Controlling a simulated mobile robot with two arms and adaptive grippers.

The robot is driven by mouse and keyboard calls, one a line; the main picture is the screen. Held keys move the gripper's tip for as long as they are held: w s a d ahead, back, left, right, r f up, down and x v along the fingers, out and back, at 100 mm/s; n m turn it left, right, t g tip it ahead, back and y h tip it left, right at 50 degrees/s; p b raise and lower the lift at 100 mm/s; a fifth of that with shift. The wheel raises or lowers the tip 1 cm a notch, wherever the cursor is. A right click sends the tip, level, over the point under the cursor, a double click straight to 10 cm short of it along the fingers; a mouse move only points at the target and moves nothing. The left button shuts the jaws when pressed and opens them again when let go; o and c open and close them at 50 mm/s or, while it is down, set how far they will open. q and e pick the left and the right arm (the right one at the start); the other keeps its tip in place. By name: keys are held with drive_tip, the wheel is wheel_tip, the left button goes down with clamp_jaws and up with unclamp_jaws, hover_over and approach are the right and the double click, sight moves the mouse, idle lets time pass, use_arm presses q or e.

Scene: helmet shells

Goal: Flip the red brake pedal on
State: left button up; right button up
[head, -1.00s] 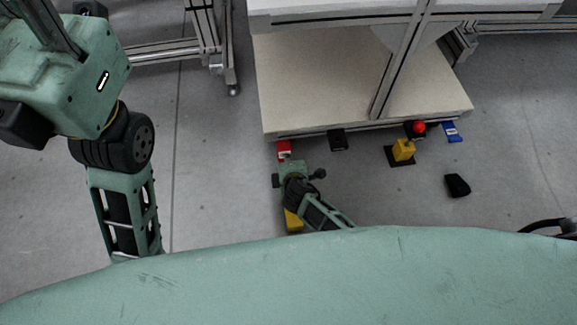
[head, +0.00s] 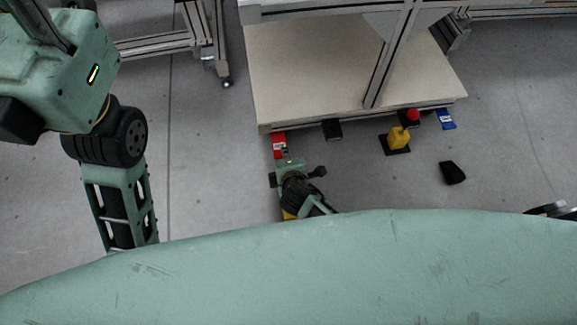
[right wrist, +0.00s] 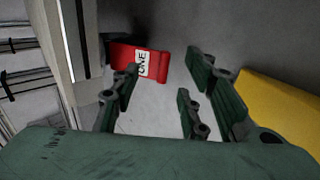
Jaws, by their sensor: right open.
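The red brake pedal (head: 279,143) lies on the floor at the front left edge of the low beige shelf in the head view. It also shows in the right wrist view (right wrist: 137,62), with a white label carrying dark letters. My right gripper (head: 290,164) is low over the floor, just on the near side of the pedal. In the right wrist view its fingers (right wrist: 166,88) are spread apart with nothing between them, and the pedal lies beyond their tips. I see no contact. My left arm shows at the left of the head view, but its gripper is out of view.
A yellow object (right wrist: 285,108) lies close beside the right fingers. The beige shelf (head: 330,65) and its metal frame stand just beyond the pedal. A black pedal (head: 332,130), a yellow pedal (head: 398,138), a blue item (head: 445,119) and a black block (head: 452,172) are further right.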

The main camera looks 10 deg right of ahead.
drive_tip(key=v, duration=0.6)
drive_tip(key=shift+s+r, duration=0.25)
drive_tip(key=shift+r, duration=0.05)
